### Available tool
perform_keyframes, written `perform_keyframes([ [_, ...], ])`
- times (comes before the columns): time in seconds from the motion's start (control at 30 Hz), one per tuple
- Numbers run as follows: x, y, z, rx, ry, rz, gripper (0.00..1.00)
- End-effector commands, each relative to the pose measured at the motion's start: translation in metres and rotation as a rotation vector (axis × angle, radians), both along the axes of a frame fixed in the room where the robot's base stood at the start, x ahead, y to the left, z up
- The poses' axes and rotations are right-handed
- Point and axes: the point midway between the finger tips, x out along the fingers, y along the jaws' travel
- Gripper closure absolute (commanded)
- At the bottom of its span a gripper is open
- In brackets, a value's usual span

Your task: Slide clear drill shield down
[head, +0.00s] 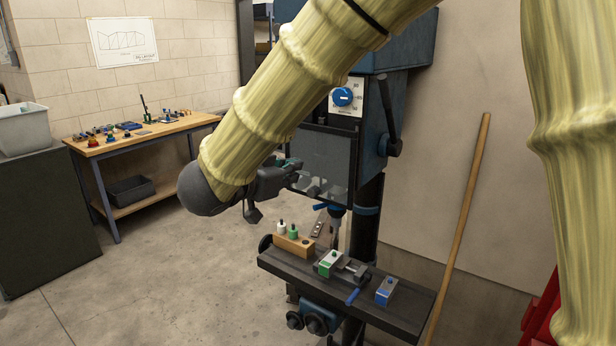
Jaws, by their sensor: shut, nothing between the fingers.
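The clear drill shield (334,150) is a see-through panel with a dark frame. It hangs upright on the front of the blue drill press (398,48), below the dial, and its lower edge is just above the blue and dark chuck (335,211). My gripper (297,167) is at the shield's lower left side, with its fingers shut and nothing seen between them. I cannot tell whether the fingertips touch the shield. My arm crosses in front of the press and hides part of the shield's upper left.
The drill table (405,299) below holds a vise (352,270), a wooden block (293,245) with small bottles, and a blue-topped block (386,290). A wooden pole (462,220) leans on the right wall. A workbench (150,131) stands at the back left. The floor between is clear.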

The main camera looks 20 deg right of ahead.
Motion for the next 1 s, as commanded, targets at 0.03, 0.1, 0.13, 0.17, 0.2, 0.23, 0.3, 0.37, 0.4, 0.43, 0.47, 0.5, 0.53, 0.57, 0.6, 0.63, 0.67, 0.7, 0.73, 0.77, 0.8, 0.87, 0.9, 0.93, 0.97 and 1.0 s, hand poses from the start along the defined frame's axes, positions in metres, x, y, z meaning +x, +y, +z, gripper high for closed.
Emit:
perform_keyframes([
  [0.03, 0.001, -0.002, 0.001, 0.001, 0.000, -0.003, 1.00],
  [0.1, 0.004, -0.006, 0.001, 0.001, 0.001, -0.004, 1.00],
  [0.13, 0.006, -0.009, 0.000, 0.001, 0.001, -0.005, 1.00],
  [0.17, 0.008, -0.011, -0.001, 0.001, 0.001, -0.005, 1.00],
  [0.2, 0.012, -0.015, -0.002, 0.002, 0.002, -0.005, 1.00],
  [0.23, 0.015, -0.018, -0.003, 0.002, 0.002, -0.003, 1.00],
  [0.3, 0.022, -0.027, -0.005, 0.002, 0.002, -0.005, 1.00],
  [0.37, 0.029, -0.034, -0.008, 0.002, 0.002, -0.004, 1.00],
  [0.4, 0.033, -0.039, -0.010, 0.002, 0.002, -0.004, 1.00],
  [0.43, 0.036, -0.043, -0.010, 0.002, 0.002, -0.004, 1.00],
  [0.47, 0.039, -0.046, -0.011, 0.003, 0.001, -0.004, 1.00],
  [0.5, 0.043, -0.051, -0.013, 0.002, 0.002, -0.004, 1.00],
  [0.53, 0.046, -0.055, -0.015, 0.002, 0.002, -0.004, 1.00],
  [0.57, 0.049, -0.058, -0.016, 0.002, 0.002, -0.004, 1.00],
  [0.6, 0.054, -0.063, -0.017, 0.002, 0.002, -0.004, 1.00],
  [0.63, 0.057, -0.067, -0.018, 0.002, 0.001, -0.003, 1.00],
  [0.67, 0.060, -0.071, -0.020, 0.002, 0.002, -0.004, 1.00],
  [0.7, 0.064, -0.075, -0.022, 0.003, 0.002, -0.003, 1.00],
  [0.73, 0.064, -0.073, -0.026, 0.001, 0.004, 0.000, 1.00],
  [0.77, 0.064, -0.072, -0.030, 0.000, 0.004, 0.000, 1.00],
  [0.8, 0.065, -0.071, -0.035, 0.000, 0.003, 0.000, 1.00],
  [0.87, 0.066, -0.071, -0.040, 0.000, 0.003, -0.001, 1.00],
  [0.9, 0.066, -0.070, -0.044, 0.000, 0.003, -0.001, 1.00],
  [0.93, 0.066, -0.070, -0.047, 0.000, 0.003, -0.001, 1.00],
  [0.97, 0.067, -0.070, -0.049, 0.000, 0.002, -0.001, 1.00],
  [1.0, 0.067, -0.069, -0.051, 0.000, 0.002, -0.001, 1.00],
])
